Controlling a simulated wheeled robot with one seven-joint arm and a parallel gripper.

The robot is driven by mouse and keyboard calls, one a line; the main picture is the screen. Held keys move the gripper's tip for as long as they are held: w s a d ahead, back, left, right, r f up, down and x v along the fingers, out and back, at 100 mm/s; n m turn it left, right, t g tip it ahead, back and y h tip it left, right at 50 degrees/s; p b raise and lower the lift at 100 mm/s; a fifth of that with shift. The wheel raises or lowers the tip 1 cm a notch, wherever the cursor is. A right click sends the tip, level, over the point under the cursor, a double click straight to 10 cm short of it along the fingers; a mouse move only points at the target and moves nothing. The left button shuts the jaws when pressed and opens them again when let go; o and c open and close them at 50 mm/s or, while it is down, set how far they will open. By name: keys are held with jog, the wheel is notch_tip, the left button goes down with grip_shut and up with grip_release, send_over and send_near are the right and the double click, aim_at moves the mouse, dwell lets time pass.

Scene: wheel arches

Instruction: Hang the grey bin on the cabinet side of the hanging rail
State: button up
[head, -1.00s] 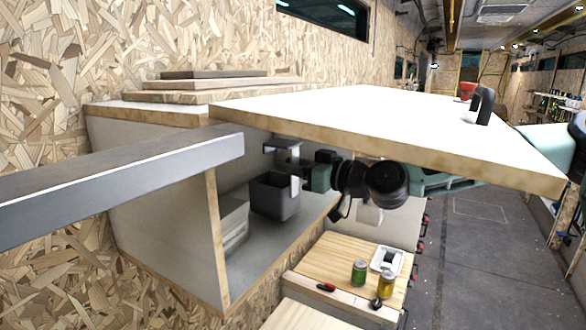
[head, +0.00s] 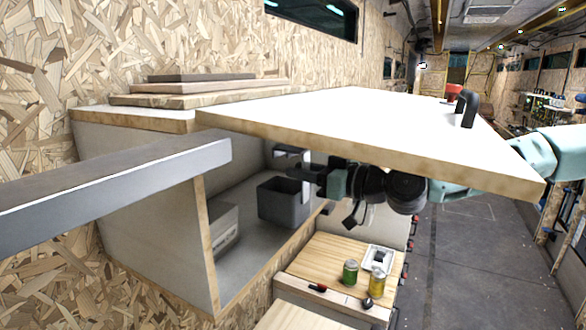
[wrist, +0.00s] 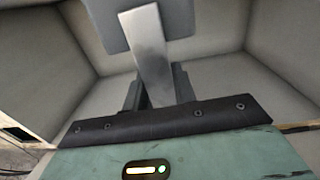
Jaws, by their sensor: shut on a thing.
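The grey bin (head: 283,205) is a dark grey open-topped box, upright in the open cabinet (head: 240,262). A pale upright strip with a grey bent top (head: 290,152) rises at its right side. My gripper (head: 314,180) reaches in from the right and is shut on this strip. In the wrist view, the dark fingers (wrist: 157,88) close around the pale metal strip (wrist: 150,45), with a flat grey piece (wrist: 120,20) above. I cannot tell whether the bin touches the cabinet floor. A long grey bar (head: 110,190), possibly the hanging rail, crosses the left foreground.
A white-topped board (head: 370,125) overhangs my arm. A lighter box (head: 225,225) stands left of the bin. Below is a wooden top (head: 325,258) with a green can (head: 350,272), a yellow jar (head: 377,282) and a white tray (head: 378,258). Open floor lies right.

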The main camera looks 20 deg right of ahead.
jog(key=p+v, duration=0.2)
jog(key=v, duration=0.8)
jog(key=shift+s+d, duration=0.25)
dwell(0.4)
jog(key=w+d+f+m+t+h+b, duration=0.1)
jog(key=w+d+f+m+h+b, duration=0.15)
jog(key=f, duration=0.55)
jog(key=w+d+f+m+t+h+b, duration=0.1)
jog(key=f+t+h+b, duration=0.15)
jog(key=f, duration=0.55)
jog(key=w+d+f+m+t+h+b, duration=0.1)
jog(key=d+f+m+h+b, duration=0.15)
jog(key=f, duration=0.55)
jog(key=s+f+m+h+b, duration=0.1)
jog(key=s+f+h+b, duration=0.1)
jog(key=f, duration=1)
jog(key=s+a+f+m+h+b, duration=0.1)
jog(key=s+f+b, duration=0.3)
jog(key=f, duration=0.9)
jog(key=s+h, duration=0.1)
jog(key=s, duration=0.2)
jog(key=shift+s+a+m+h, duration=0.2)
jog(key=shift+s+m+h, duration=0.05)
jog(key=shift+m+h, duration=0.1)
